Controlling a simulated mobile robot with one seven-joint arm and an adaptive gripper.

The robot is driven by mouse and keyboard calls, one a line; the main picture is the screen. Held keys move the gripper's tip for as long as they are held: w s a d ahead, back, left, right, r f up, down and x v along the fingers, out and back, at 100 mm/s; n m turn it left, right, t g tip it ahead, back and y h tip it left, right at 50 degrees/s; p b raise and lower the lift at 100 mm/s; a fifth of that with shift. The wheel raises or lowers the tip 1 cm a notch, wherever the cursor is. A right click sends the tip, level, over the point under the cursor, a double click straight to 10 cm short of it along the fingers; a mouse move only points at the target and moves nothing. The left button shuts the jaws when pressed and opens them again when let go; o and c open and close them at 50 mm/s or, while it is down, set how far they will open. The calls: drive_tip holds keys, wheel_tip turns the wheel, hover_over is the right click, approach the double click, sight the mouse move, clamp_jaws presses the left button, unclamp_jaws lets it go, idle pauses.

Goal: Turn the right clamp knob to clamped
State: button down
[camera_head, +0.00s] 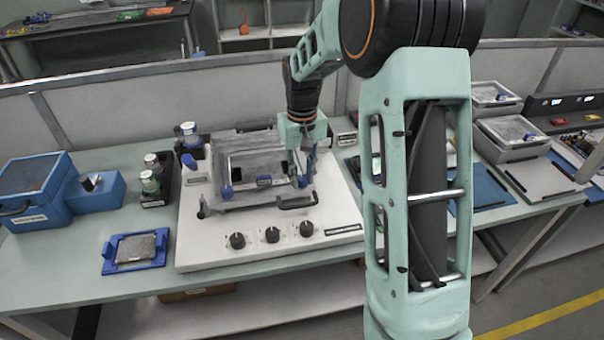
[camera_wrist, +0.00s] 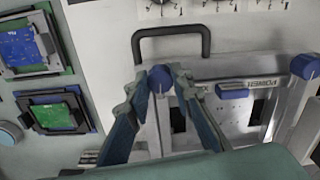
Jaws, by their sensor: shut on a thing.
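The right clamp knob is a blue knob (camera_head: 303,182) at the front right corner of the grey fixture frame (camera_head: 208,206) on a white panel. It also shows in the wrist view as a round blue knob (camera_wrist: 160,77). My gripper (camera_head: 302,172) reaches down to it from above. In the wrist view, its two fingertips (camera_wrist: 157,82) are shut on the knob, one on each side. The left clamp knob (camera_head: 226,191) is a matching blue knob, apart from the gripper; it shows at the right of the wrist view (camera_wrist: 305,66). The knob's pointing direction is too small to tell.
A black handle (camera_head: 297,203) lies just in front of the gripped knob. Several black dials (camera_head: 272,235) line the panel's front. A blue tray (camera_head: 107,258) and a blue box (camera_head: 40,187) stand at the left. Bottles (camera_head: 150,182) stand left of the panel.

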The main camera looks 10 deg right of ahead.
sight(303, 178)
drive_tip(key=shift+n, duration=0.6)
drive_tip(key=c, duration=1.7)
unclamp_jaws()
drive_tip(key=shift+r, duration=0.1)
wheel_tip(303, 178, up, 12)
drive_tip(key=shift+f, duration=0.1)
drive_tip(key=shift+d, duration=0.1)
